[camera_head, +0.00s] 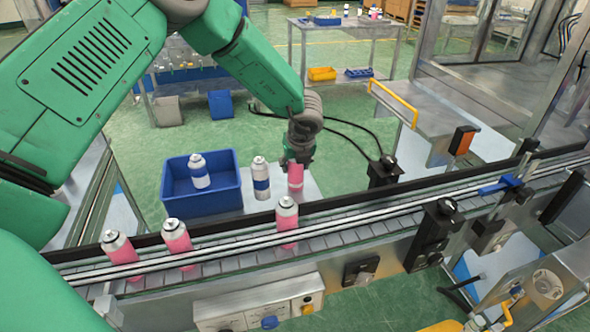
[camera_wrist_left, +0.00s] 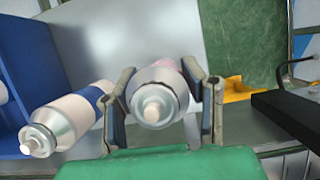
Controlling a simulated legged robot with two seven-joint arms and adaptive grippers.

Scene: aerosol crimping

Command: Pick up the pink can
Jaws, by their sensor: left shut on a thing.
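My left gripper (camera_head: 299,160) points down over the small table behind the conveyor and is shut on a pink can (camera_head: 295,180). In the left wrist view the fingers (camera_wrist_left: 163,110) stand on both sides of this can (camera_wrist_left: 158,92), whose silver top and white nozzle face the camera. Its base looks on or very near the tabletop; I cannot tell which. Three other pink cans stand on the conveyor: one right in front of the gripper (camera_head: 287,217), two farther left (camera_head: 177,238) (camera_head: 120,250). My right gripper is not in view.
A blue-banded can (camera_head: 261,180) stands just left of the held can; it also shows in the left wrist view (camera_wrist_left: 68,115). A blue bin (camera_head: 215,204) holds another blue-banded can (camera_head: 199,172). The conveyor (camera_head: 350,222) with its rails runs across the front. A black post (camera_head: 384,172) stands right.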

